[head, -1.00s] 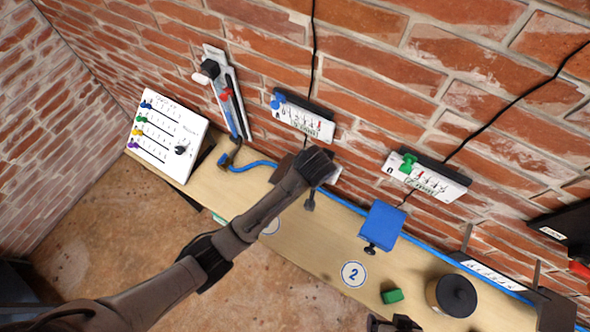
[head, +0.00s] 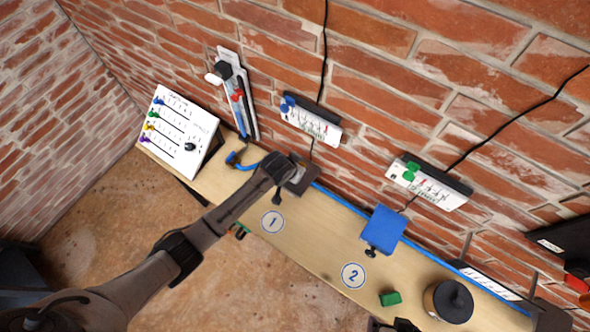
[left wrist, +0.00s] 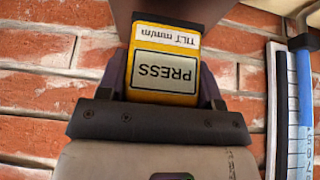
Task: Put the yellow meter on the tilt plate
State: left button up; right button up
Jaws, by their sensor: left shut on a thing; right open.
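My left gripper (head: 287,170) is shut on the yellow meter (left wrist: 165,70). The left wrist view shows the meter between the fingers, with a "PRESS" face and a "TILT mm/m" label, upside down. In the head view the gripper mostly hides the meter. A dark brown plate (head: 306,183), which looks like the tilt plate, is right at the gripper near the wall, above the round mark 1. A brown surface (left wrist: 180,9) lies behind the meter's far end; I cannot tell whether they touch. My right gripper (head: 393,325) shows only partly at the bottom edge, open.
A blue plate (head: 383,231) sits above mark 2 (head: 353,276). A green block (head: 390,298) and a dark-lidded round pot (head: 449,300) stand on the bench at right. Wall gauges (head: 311,122) (head: 428,184) hang above. A slider board (head: 178,134) stands at left.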

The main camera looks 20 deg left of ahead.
pick_arm(q)
jog(key=shift+f, duration=0.9)
jog(key=shift+f, duration=0.1)
jog(key=o, duration=1.1)
jog(key=v, duration=1.2)
jog(key=shift+s, duration=0.1)
